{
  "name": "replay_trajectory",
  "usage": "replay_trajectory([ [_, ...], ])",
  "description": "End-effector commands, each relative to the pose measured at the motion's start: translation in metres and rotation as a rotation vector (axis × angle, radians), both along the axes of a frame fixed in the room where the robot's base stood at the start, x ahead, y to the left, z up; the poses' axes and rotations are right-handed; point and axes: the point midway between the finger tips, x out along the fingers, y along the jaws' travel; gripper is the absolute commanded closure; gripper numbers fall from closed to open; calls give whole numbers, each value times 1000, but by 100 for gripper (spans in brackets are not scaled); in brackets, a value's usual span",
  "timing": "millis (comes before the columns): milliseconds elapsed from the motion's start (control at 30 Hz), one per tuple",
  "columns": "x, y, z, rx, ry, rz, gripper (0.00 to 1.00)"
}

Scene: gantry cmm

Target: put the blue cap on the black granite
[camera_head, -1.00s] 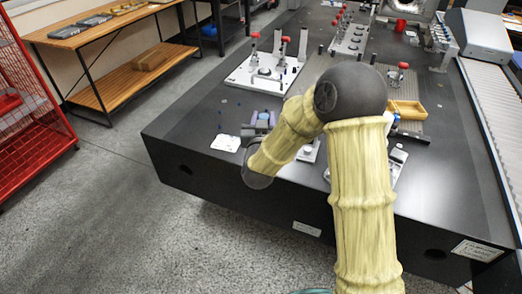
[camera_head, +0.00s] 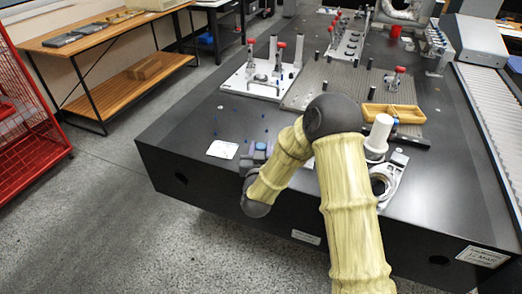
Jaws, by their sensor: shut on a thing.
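The black granite (camera_head: 185,138) is the large dark slab that fills the middle of the view. My gripper (camera_head: 259,148) is low over its near left part, just right of a white card. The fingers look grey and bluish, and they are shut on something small. A bluish patch shows at the fingertips, which fits the blue cap, but its outline is mostly hidden by the gripper. I cannot tell whether it touches the granite. Several tiny blue spots lie on the granite beyond the gripper.
The white card (camera_head: 222,149) lies left of my gripper. A white fixture plate with red-handled clamps (camera_head: 262,77) stands farther back. A yellow tray (camera_head: 393,112) and a white cylinder (camera_head: 379,134) stand to the right. The granite's left part is mostly clear.

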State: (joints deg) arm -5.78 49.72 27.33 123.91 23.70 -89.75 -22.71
Motion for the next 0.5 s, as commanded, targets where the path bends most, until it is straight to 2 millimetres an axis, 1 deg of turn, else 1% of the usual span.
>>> replay_trajectory([
  [267, 2, -5, -1, 1, -2, -8, 87],
  [367, 1, -5, -4, 1, -2, -8, 87],
  [400, 1, -5, -3, 1, -2, -7, 60],
  [467, 1, -4, -3, 1, -2, -6, 48],
  [500, 1, -3, -3, 1, -2, -4, 44],
])
